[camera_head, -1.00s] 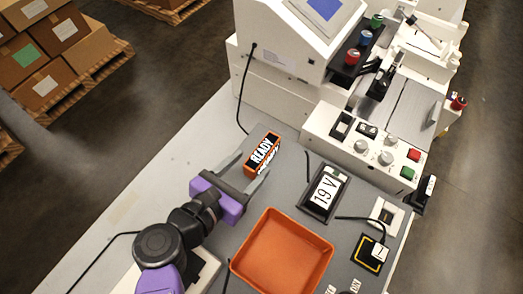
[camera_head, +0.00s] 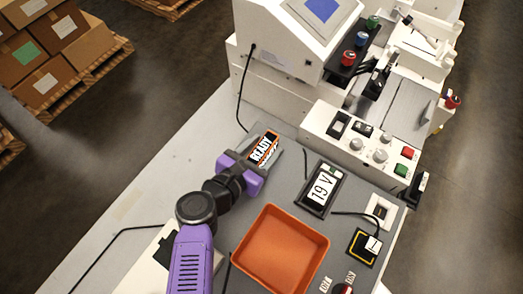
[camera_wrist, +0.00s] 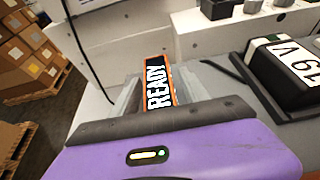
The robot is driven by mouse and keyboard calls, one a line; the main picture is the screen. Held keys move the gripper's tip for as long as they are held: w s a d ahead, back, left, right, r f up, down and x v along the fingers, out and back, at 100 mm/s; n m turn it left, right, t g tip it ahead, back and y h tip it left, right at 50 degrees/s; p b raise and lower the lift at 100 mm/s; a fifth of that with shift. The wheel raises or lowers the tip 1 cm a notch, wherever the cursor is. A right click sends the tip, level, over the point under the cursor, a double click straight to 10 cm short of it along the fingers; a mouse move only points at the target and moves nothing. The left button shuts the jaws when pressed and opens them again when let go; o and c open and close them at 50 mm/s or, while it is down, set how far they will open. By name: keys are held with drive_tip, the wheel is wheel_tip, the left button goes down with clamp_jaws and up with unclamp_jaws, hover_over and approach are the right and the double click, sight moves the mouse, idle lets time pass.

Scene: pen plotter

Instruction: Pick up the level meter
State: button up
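An orange-edged device with a black display reading "READY" (camera_head: 263,149), which I take to be the level meter, stands on the grey worktop. My gripper (camera_head: 260,147) has its two grey fingers on either side of it. In the wrist view, the device (camera_wrist: 158,82) is between the fingers, its display facing me. The fingers (camera_wrist: 160,85) look open, with a narrow gap at the device's left side; contact on the right cannot be told. The device's lower part is hidden by the gripper's body.
An orange tray (camera_head: 281,250) lies empty nearby. A black meter reading "19 V" (camera_head: 322,189) sits to the right. The white plotter machine (camera_head: 290,50) and its control panel (camera_head: 365,143) stand behind. A black cable (camera_head: 240,105) hangs down the machine's front.

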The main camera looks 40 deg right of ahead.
clamp_jaws()
